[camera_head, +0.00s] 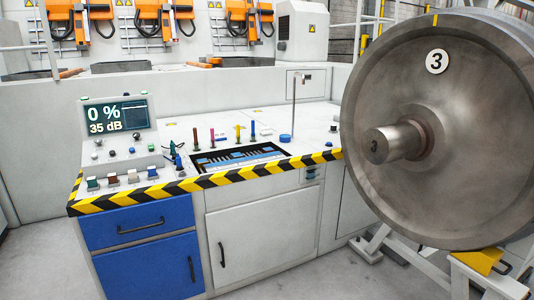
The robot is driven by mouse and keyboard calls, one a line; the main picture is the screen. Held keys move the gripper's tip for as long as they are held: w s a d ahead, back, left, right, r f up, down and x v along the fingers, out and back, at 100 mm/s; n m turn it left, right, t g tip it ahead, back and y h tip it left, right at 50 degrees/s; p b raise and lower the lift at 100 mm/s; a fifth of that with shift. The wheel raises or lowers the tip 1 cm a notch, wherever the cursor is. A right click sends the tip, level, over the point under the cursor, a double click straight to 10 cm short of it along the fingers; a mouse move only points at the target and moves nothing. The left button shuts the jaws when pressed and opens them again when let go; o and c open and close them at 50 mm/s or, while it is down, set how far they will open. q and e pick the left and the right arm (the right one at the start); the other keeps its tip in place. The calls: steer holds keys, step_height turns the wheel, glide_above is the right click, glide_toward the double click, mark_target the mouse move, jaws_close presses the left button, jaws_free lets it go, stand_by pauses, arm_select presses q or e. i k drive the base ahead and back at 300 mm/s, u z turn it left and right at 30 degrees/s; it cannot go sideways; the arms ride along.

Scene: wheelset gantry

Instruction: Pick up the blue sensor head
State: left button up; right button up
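A row of small upright coloured pieces stands on the white bench top behind a dark recessed tray (240,158). The blue one, which looks like the blue sensor head (252,130), is at the right end of the row. To its left stand a yellow piece (238,132), a pink one (212,137) and a dark purple one (195,138). A low blue disc (285,138) lies further right, near a thin upright rod; it is also blue but flat. Neither of my grippers is in view.
A large steel wheel (460,120) marked 3 stands at the right, its axle stub pointing toward the bench. A control panel with a screen (118,115) and buttons is at the left. Striped edging (120,200) borders the bench front. The bench top right of the tray is mostly clear.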

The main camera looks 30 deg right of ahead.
mark_target(152, 170)
steer(key=u, duration=0.05)
steer(key=i, duration=1.05)
steer(key=u, duration=0.1)
